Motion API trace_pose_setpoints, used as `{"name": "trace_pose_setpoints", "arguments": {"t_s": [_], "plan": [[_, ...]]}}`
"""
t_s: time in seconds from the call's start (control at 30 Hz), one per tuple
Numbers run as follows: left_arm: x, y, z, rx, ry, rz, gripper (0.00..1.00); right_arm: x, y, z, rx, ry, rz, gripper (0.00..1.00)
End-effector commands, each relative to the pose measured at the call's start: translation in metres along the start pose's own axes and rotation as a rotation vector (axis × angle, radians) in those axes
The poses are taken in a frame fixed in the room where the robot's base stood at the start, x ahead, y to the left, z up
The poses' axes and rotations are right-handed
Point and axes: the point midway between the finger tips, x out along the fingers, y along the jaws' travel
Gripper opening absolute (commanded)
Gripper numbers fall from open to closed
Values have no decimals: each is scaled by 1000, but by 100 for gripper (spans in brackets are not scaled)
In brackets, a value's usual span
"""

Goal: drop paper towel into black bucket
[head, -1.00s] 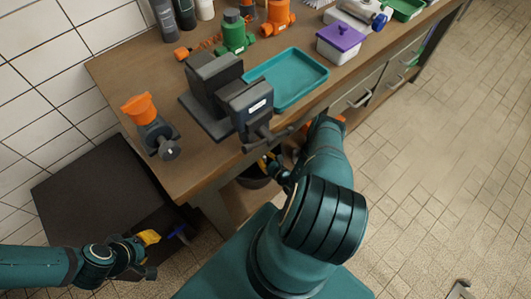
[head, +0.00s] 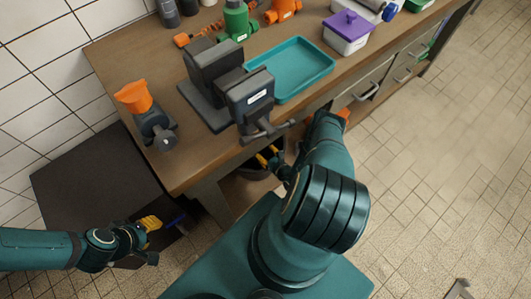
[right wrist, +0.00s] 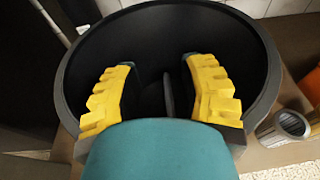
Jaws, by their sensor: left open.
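The black bucket (head: 247,173) stands under the workbench, partly hidden by the bench edge and my right arm. The right wrist view looks down into its dark round inside (right wrist: 150,45). In the right wrist view the gripper (right wrist: 163,90) shows open over the bucket. I cannot make out a paper towel; a dark upright shape (right wrist: 168,92) shows between the fingers. My left gripper (head: 152,238) is open and empty at the lower left.
The bench carries a dark vise (head: 225,85), a teal tray (head: 290,70), an orange-topped valve (head: 147,115) and a purple-lidded box (head: 348,30). A dark mat or panel (head: 90,180) lies at left. A grey cylinder (right wrist: 283,128) is beside the bucket.

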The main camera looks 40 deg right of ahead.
Motion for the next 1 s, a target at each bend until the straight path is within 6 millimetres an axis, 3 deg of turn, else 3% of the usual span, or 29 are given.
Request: {"name": "trace_pose_setpoints", "arguments": {"t_s": [0.53,1.0], "plan": [[-3,1,0,0,0,0,39,-1,0,4,0,0,0,41],[-50,19,-6,0,0,0,39,-15,-2,64,1,0,-1,41]]}}
